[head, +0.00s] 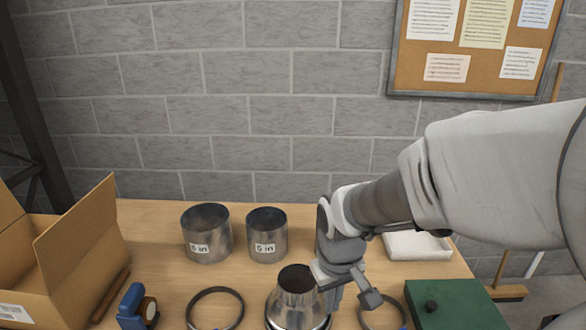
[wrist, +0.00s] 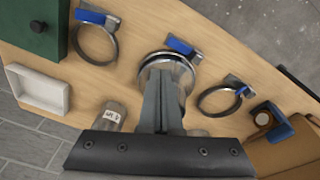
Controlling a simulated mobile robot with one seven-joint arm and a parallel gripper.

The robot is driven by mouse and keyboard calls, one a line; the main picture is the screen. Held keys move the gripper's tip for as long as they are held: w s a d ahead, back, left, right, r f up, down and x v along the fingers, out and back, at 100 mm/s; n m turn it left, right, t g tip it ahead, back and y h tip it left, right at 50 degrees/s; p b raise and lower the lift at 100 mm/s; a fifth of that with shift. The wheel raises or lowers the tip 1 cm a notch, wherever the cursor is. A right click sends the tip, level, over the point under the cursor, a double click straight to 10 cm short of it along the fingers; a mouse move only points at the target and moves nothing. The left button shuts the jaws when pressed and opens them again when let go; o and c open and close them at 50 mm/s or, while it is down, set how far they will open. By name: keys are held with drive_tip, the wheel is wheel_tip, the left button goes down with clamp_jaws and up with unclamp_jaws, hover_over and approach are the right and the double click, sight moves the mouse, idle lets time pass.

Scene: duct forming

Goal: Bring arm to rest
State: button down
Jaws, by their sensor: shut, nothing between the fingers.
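My gripper (head: 338,292) is shut and empty, pointing down over the table at the right side of a metal cone-shaped duct piece (head: 296,283). I cannot tell whether it touches the piece. In the wrist view the closed fingers (wrist: 162,82) lie across the picture in front of a round metal piece (wrist: 150,66) with a blue-tabbed clamp (wrist: 180,46) at its rim, and hide part of it. My arm reaches in from the right in the head view.
Two labelled metal cylinders (head: 207,240) (head: 267,240) stand behind. Loose ring clamps (head: 215,309) (head: 385,312) lie either side. A cardboard box (head: 75,265) and a blue tool (head: 133,307) are left. A white tray (head: 416,246) and green box (head: 452,305) are right.

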drive_tip(key=s+d+r+m+t, duration=0.4)
drive_tip(key=s+d+r, duration=0.2)
drive_tip(key=s+r, duration=0.5)
drive_tip(key=shift+d+r, duration=0.4)
drive_tip(key=shift+r, duration=0.4)
